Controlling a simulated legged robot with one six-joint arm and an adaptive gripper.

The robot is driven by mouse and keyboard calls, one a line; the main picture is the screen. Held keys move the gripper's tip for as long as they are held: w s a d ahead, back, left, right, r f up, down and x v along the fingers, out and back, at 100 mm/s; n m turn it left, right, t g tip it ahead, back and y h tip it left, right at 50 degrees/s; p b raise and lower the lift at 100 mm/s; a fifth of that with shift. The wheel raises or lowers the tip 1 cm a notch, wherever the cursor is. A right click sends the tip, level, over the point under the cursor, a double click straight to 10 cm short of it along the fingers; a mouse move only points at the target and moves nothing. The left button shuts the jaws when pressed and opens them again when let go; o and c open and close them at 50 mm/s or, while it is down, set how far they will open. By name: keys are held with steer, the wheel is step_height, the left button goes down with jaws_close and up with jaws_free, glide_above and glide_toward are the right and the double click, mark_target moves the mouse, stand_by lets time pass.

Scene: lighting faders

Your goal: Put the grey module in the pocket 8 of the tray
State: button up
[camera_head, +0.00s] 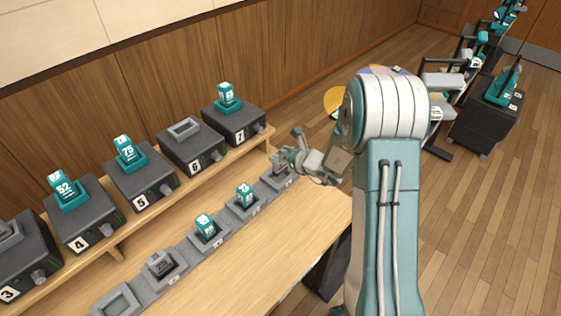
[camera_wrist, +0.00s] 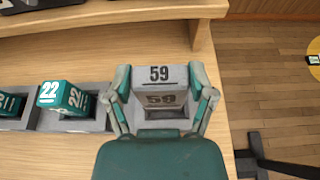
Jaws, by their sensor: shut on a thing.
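My gripper (camera_head: 283,160) is shut on a grey module (camera_wrist: 160,76) marked 59, with one finger on each side of it in the wrist view (camera_wrist: 164,98). The gripper is at the right end of the grey tray (camera_head: 181,280), at its last pocket. The arm and gripper hide much of that pocket, and I cannot tell whether the module is seated in it or just above it. The pocket numbers are too small to read. Another grey module (camera_head: 160,262) sits in the tray further left.
Teal modules (camera_head: 205,225) (camera_head: 244,193) fill two middle pockets; the one marked 22 (camera_wrist: 62,96) is left of my gripper. The tray's near-left pocket (camera_head: 116,301) looks empty. Dark numbered units (camera_head: 234,121), several topped with teal modules, line the raised shelf behind. The tabletop in front is clear.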

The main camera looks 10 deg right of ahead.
steer(key=shift+w+a+f, duration=0.15)
steer(key=shift+w+f, duration=0.2)
steer(key=shift+f, duration=0.1)
steer(key=shift+w+f, duration=0.15)
steer(key=shift+f, duration=1.5)
steer(key=shift+f, duration=0.1)
steer(key=o, duration=1.1)
